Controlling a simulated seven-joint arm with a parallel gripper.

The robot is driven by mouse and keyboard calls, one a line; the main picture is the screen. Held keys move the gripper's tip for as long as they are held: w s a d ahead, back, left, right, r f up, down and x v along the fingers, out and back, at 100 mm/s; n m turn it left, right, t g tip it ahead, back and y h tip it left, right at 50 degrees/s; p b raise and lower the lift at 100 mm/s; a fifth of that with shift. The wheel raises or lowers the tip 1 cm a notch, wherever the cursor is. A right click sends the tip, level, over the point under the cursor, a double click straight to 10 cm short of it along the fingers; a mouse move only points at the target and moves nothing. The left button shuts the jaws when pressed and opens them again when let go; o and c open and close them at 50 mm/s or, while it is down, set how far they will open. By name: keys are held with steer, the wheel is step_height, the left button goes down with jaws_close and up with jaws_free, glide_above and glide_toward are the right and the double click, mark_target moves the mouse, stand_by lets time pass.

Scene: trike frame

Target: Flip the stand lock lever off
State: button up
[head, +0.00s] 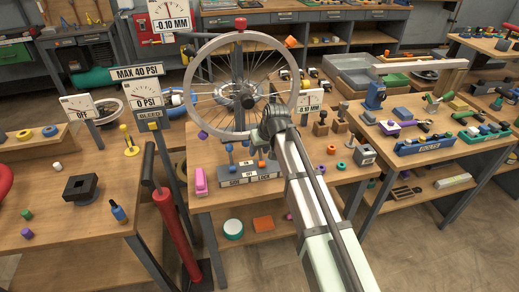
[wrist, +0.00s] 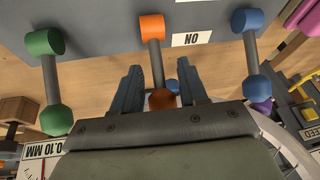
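In the wrist view a grey lever box (wrist: 105,18) carries a green lever (wrist: 50,85), an orange lever (wrist: 157,62) and a blue lever (wrist: 250,55). An upside-down "ON" label (wrist: 192,39) is beside the orange lever. My gripper (wrist: 160,75) is open, with one finger on each side of the orange lever near its ball end; I cannot tell whether they touch it. In the head view my gripper (head: 275,122) is above the lever box (head: 250,181), in front of the wheel. Which lever is the stand lock is not readable.
The spoked wheel (head: 193,103) stands upright close behind my gripper. A red pump (head: 177,225) stands at the table's left.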

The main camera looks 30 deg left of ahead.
jaws_close()
steer(key=shift+s+d, duration=0.1)
stand_by(0.4)
steer(key=s+d+t+y, duration=0.1)
steer(key=t+y, duration=0.1)
steer(key=y, duration=0.1)
steer(key=shift+s+d+r+t, duration=0.3)
steer(key=shift+s+d+t, duration=0.05)
steer(key=shift+t, duration=0.05)
steer(key=shift+s+d+t+y, duration=0.3)
steer(key=shift+t+y, duration=0.4)
steer(key=shift+y, duration=0.1)
steer(key=shift+s+d+n+t+y, duration=0.2)
steer(key=shift+t+y, duration=0.35)
steer(key=shift+y, duration=0.05)
steer(key=shift+s+d+n+t+y, duration=0.15)
steer(key=shift+n+t+y, duration=0.05)
steer(key=shift+t+y, duration=0.4)
steer(key=shift+s+d+f+t+y, duration=0.15)
steer(key=shift+t+y, duration=0.1)
steer(key=shift+y, duration=0.25)
